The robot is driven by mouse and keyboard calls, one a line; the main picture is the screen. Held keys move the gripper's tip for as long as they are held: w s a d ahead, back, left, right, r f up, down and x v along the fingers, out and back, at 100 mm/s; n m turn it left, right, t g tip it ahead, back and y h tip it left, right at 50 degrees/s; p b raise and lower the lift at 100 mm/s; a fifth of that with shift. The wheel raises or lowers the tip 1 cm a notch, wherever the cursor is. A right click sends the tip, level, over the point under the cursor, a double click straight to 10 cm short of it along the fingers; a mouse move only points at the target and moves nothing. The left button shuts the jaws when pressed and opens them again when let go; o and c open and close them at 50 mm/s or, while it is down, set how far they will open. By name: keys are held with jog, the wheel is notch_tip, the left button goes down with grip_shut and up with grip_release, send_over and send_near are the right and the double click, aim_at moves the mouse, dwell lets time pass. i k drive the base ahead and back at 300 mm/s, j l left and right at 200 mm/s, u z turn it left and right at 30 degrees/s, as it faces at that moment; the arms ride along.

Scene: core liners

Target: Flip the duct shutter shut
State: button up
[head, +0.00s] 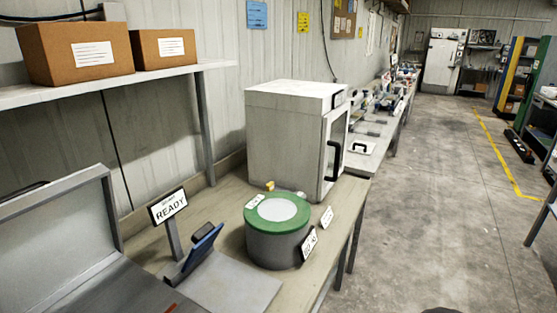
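No part is plainly marked as the duct shutter, and I cannot tell which thing it is. A blue flap-like panel (203,250) stands tilted at the edge of a grey plate (235,290) on the bench. Right of it is a grey drum (277,250) with a green ring on top and a pale round centre. At the lower left a large grey lid (55,215) stands raised over a grey surface. My gripper is not in view.
A white cabinet (285,140) with a black-handled door stands behind the drum on the bench (155,262). A READY sign (168,206) stands left of the drum. Cardboard boxes (78,54) sit on a shelf above. The floor (430,220) to the right is mostly clear.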

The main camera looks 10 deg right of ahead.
aim_at(270, 186)
jog(key=i+l+u, duration=0.1)
jog(key=i, duration=0.35)
jog(key=i+l+u, duration=0.1)
jog(key=i+l, duration=0.25)
jog(key=i+l+u, duration=0.1)
jog(key=i+l, duration=0.2)
jog(key=i, duration=0.2)
